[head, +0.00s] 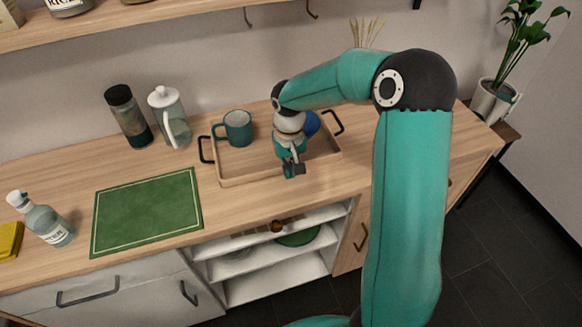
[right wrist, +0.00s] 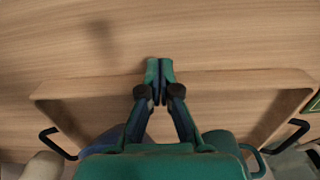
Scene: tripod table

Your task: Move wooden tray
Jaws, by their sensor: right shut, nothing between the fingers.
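The wooden tray (head: 256,162) sits on the wooden counter, with a black handle at each short end. A teal mug (head: 238,128) stands in its left part. A blue round thing (head: 312,124) shows behind my right gripper, mostly hidden. My right gripper (head: 293,170) points down at the tray's front wall, right of its middle. In the right wrist view the shut fingertips (right wrist: 160,72) overlap the tray's long wall (right wrist: 90,88); nothing is between them. I cannot tell whether they touch the wall. My left gripper is not in view.
Left of the tray stand a glass pitcher (head: 168,118) and a dark-topped jar (head: 128,116). A green board (head: 147,212) lies front left, with a bottle (head: 47,222) beyond it. Open shelves (head: 270,262) lie below the counter. Counter right of the tray is partly hidden by my arm.

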